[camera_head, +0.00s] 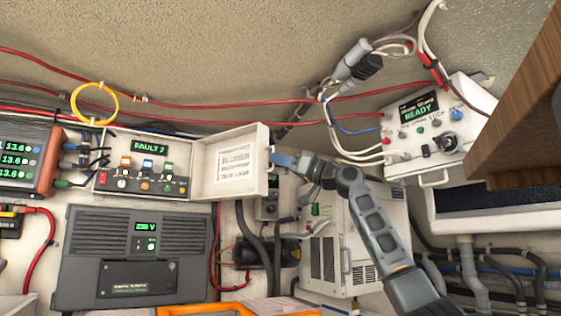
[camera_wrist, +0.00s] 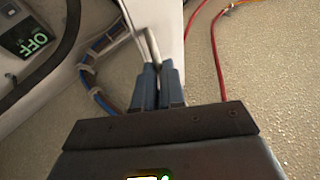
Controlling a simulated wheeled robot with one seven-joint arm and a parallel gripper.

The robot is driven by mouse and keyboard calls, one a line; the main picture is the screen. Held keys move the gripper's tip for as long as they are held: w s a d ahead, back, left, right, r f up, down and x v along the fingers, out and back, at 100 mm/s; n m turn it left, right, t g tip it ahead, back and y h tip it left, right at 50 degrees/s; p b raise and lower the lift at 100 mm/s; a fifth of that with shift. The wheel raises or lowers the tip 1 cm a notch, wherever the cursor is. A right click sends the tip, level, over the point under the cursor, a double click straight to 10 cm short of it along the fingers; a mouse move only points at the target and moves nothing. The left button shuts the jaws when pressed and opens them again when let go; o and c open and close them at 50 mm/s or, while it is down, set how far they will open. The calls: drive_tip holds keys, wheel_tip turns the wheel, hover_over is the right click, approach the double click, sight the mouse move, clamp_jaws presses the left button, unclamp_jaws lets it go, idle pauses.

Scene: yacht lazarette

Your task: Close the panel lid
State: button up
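The panel lid (camera_head: 205,170) is a shallow cream box-shaped cover with a printed label inside. It stands open to the right of the switch panel (camera_head: 145,187), whose display reads FAULT 2 above coloured switches. My gripper (camera_head: 280,160) is at the lid's free right edge. The fingers hide the exact contact.
A grey inverter (camera_head: 85,250) sits below the panel. A white box reading READY (camera_head: 420,150) is at right, near a wooden edge (camera_head: 500,110). Red cables and a yellow loop (camera_head: 75,105) run above the panel. Black hoses hang below the lid's right side.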

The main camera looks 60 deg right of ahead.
clamp_jaws()
idle(0.8)
